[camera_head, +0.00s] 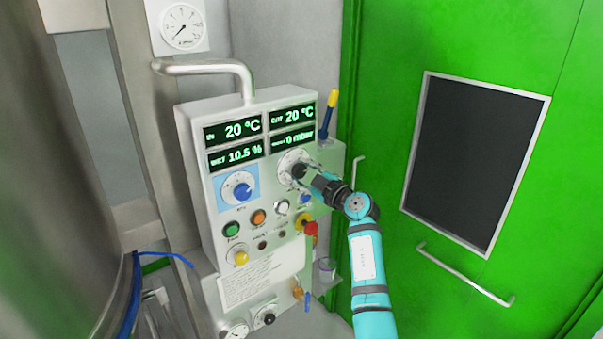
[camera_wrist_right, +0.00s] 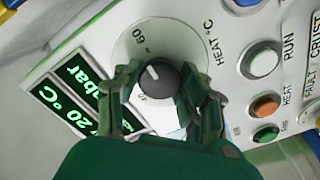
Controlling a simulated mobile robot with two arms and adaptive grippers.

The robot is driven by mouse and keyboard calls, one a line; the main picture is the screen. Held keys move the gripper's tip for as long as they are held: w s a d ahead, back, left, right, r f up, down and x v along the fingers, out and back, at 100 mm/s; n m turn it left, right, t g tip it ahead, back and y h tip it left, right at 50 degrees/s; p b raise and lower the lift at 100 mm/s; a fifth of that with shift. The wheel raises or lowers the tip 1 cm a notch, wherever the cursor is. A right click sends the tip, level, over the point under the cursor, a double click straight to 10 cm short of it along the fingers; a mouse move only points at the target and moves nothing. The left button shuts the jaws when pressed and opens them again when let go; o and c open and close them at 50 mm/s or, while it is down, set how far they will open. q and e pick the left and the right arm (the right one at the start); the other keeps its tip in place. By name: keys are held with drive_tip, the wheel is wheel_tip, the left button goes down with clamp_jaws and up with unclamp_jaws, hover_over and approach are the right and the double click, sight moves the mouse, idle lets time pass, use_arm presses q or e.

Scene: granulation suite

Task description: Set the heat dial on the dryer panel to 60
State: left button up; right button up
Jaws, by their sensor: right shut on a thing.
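The dryer panel (camera_head: 225,215) is a light grey control box with lit green displays. The heat dial (camera_wrist_right: 158,82) is a dark round knob with a white pointer mark on a white scale plate labelled HEAT °C. In the right wrist view its mark points to the upper left, roughly toward the 60 side; the exact setting cannot be read. My right gripper (camera_head: 301,171) is at the dial in the head view, hiding most of the knob. In the wrist view its two fingers (camera_wrist_right: 160,74) close on opposite sides of the knob. My left gripper is not in view.
A blue-knob dial (camera_head: 239,188) sits left of the heat dial. Several coloured buttons and a red-topped knob (camera_head: 311,228) lie below. A yellow-and-blue stick (camera_head: 328,115) stands at the panel's right edge. A green door (camera_head: 390,100) with a handle fills the right.

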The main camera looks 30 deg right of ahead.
drive_tip(key=shift+f, duration=0.15)
drive_tip(key=o, duration=1.2)
drive_tip(key=shift+s, duration=0.1)
drive_tip(key=s+d, duration=0.1)
drive_tip(key=s, duration=1.1)
drive_tip(key=shift+w, duration=0.1)
